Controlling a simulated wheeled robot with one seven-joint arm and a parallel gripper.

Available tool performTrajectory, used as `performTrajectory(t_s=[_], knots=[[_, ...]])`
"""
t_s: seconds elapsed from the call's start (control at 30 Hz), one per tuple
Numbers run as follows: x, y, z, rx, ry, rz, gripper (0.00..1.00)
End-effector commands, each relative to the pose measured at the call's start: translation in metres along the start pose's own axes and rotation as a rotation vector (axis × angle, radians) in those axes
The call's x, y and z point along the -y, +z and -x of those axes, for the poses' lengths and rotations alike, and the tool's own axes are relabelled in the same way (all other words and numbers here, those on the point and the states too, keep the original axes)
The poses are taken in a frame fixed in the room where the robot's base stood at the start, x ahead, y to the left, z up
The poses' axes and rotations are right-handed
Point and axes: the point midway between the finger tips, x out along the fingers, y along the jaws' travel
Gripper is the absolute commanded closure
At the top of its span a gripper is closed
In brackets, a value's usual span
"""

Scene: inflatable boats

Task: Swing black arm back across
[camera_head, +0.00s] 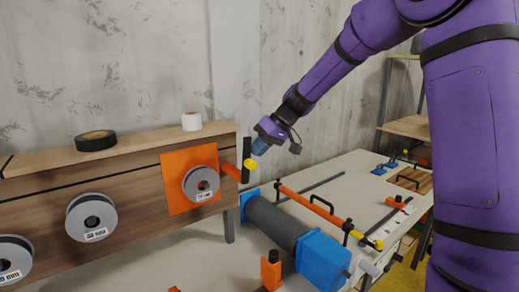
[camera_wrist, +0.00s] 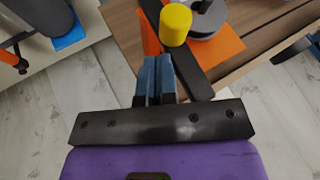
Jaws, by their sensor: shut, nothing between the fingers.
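The black arm (camera_head: 247,151) is a flat black bar, upright at the right end of the wooden cabinet's front, beside an orange arm (camera_head: 231,171). A yellow knob (camera_head: 251,164) sits on it. In the wrist view the black arm (camera_wrist: 195,72) runs diagonally, with the yellow knob (camera_wrist: 175,25) near its upper part. My gripper (camera_head: 260,147) is at the right of the black arm in the head view, near its upper part. In the wrist view my gripper's blue fingers (camera_wrist: 157,70) are together and empty, close beside the bar; whether they touch it I cannot tell.
An orange panel (camera_head: 176,207) with a grey reel (camera_head: 201,184) is on the cabinet front (camera_head: 140,196). Black tape (camera_head: 96,141) and a white roll (camera_head: 191,121) lie on top. The bench at right holds a grey cylinder with blue ends (camera_head: 277,221) and an orange bar (camera_head: 318,209).

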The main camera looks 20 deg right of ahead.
Motion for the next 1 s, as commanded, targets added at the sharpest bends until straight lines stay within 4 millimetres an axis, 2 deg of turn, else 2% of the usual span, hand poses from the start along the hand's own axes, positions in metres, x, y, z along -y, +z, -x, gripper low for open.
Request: performTrajectory(t_s=[0.37, 1.0], knots=[[0.016, -0.003, -0.003, 0.029, 0.121, 0.058, 1.00], [0.062, -0.003, -0.027, 0.135, 0.563, 0.254, 1.00]])
